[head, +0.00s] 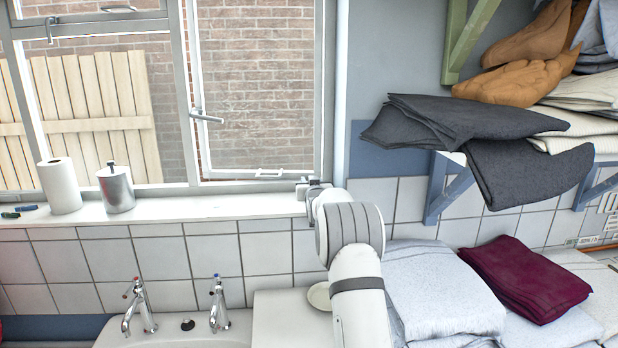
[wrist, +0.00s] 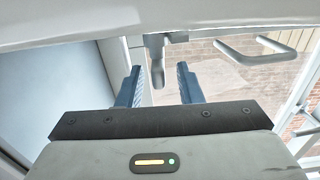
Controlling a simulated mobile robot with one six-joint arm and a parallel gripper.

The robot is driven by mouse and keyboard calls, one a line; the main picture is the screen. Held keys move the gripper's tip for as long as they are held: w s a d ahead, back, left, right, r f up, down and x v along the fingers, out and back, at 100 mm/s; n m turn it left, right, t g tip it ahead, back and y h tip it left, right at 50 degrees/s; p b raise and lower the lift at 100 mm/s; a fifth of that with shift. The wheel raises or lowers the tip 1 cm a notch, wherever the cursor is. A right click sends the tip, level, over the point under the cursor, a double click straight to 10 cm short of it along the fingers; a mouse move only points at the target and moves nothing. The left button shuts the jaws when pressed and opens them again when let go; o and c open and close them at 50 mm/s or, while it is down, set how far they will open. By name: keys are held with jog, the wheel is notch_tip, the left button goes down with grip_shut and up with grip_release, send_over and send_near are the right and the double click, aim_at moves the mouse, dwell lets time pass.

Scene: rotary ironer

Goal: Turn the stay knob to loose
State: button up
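A grey knob-like piece (wrist: 157,62), apparently the stay knob, hangs from a window bar in the wrist view. My gripper (wrist: 160,76) is open, with one blue-grey finger to each side of this piece. Gaps show between the piece and both fingers; I cannot tell how deep it sits between them. In the head view my gripper (head: 313,187) is at the lower right corner of the window, by the sill. The knob cannot be made out there, and its turned position cannot be read.
A pale bar handle (wrist: 262,50) is right of the fingers. The window sill (head: 225,207) carries a paper roll (head: 59,186) and a metal canister (head: 116,188). A window handle (head: 205,117) is further up. Folded dark cloths (head: 455,125) overhang a shelf at right.

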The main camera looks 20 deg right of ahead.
jog(key=shift+w+d, duration=0.2)
jog(key=shift+w, duration=0.5)
grip_shut()
